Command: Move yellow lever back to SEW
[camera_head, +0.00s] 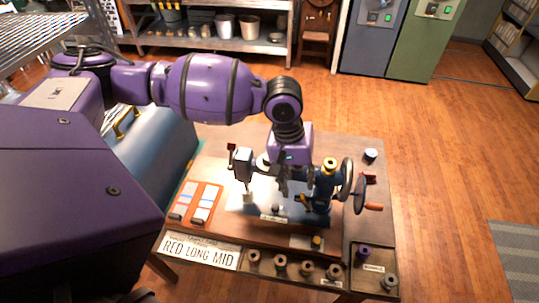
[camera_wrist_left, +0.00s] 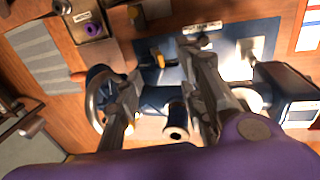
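A dark blue sewing machine (camera_head: 322,190) stands on a blue base plate on the wooden table. Its small yellow lever (camera_head: 304,199) is on the front of the machine body. It also shows as an orange-yellow tab in the left wrist view (camera_wrist_left: 158,60). No SEW mark is readable. My left gripper (camera_head: 287,188) is above the machine, left of the handwheel. In the left wrist view the fingers (camera_wrist_left: 162,72) are spread apart, with a dark spool (camera_wrist_left: 177,125) and the blue body visible between them. Nothing is held. Contact with the machine cannot be told. My right gripper is out of view.
The handwheel (camera_head: 346,179) with an orange handle (camera_head: 373,207) juts out right. A sign (camera_head: 199,250) reads "RED LONG MID". Several spools stand in a tray (camera_head: 318,284) along the table front. A red card holder (camera_head: 195,203) lies left. The table's right strip is mostly clear.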

